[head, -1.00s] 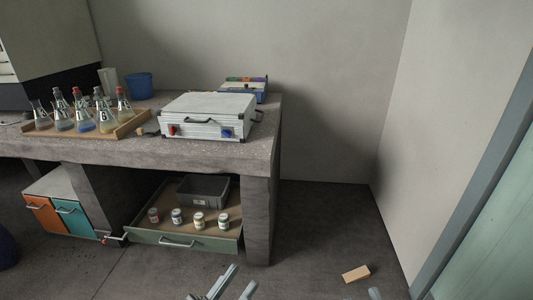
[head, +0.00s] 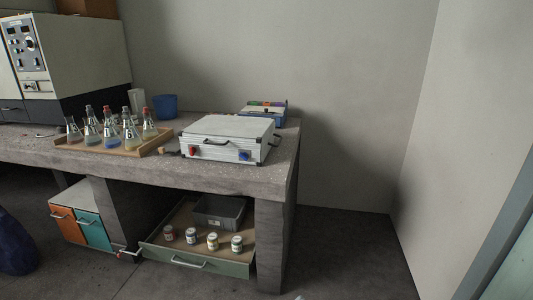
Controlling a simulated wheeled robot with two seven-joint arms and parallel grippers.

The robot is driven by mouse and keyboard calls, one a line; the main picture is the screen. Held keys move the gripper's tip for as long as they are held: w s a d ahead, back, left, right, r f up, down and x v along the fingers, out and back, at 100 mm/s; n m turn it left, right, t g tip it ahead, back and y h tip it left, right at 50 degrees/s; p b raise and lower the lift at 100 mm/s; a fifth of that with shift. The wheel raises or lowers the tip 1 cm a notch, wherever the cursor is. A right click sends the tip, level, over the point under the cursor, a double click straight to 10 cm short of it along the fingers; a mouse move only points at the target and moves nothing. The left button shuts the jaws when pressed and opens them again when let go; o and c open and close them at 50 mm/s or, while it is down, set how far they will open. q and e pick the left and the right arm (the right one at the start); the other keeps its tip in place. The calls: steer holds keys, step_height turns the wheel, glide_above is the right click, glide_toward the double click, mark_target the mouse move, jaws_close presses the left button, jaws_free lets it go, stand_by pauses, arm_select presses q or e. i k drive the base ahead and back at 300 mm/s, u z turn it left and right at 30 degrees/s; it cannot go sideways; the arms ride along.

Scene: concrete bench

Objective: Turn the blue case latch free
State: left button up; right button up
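A silver-white case (head: 226,137) lies closed on the concrete bench, near its right end. Its front face carries a red latch (head: 193,150) on the left and a blue latch (head: 244,155) on the right, with a dark handle (head: 215,143) between them. The exact angle of the blue latch is too small to tell. Neither of my grippers shows in the head view now. Nothing touches the case from my side.
A wooden tray of stoppered flasks (head: 153,146) stands left of the case, with a cork (head: 176,153) between. A blue cup (head: 165,106) and a box with coloured items (head: 262,113) are behind. Below, an open drawer (head: 205,262) juts out, holding jars and a grey bin (head: 219,212).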

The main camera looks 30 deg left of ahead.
mark_target(243, 155)
steer(key=z, duration=0.05)
steer(key=i, duration=0.85)
steer(key=u, duration=0.8)
steer(key=i, duration=0.65)
steer(key=u, duration=0.6)
